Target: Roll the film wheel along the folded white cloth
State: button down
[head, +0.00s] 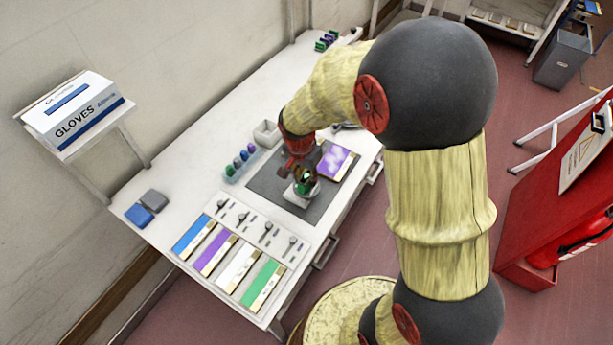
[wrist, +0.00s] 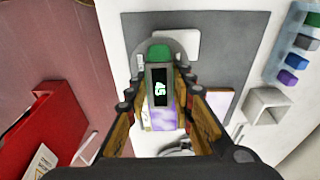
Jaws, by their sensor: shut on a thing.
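My gripper (head: 303,172) is shut on the film wheel (head: 308,187), a small piece with a green end and a black face reading 45. In the wrist view the film wheel (wrist: 159,82) sits between the two fingers of my gripper (wrist: 161,100). The folded white cloth (head: 292,197) lies on the grey mat, right at the wheel. It shows as a pale rounded patch in the wrist view (wrist: 182,44), just beyond the wheel's green end. I cannot tell whether the wheel touches the cloth.
The grey mat (head: 262,183) also bears a purple-and-white card (head: 335,161). A rack of small coloured bottles (head: 240,162) and a white tray (head: 267,133) stand behind it. A tray of coloured cards (head: 238,275) is at the front. Blue and grey pads (head: 139,215) lie at left.

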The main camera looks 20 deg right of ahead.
jog(key=shift+f+b, duration=0.4)
dwell(1.4)
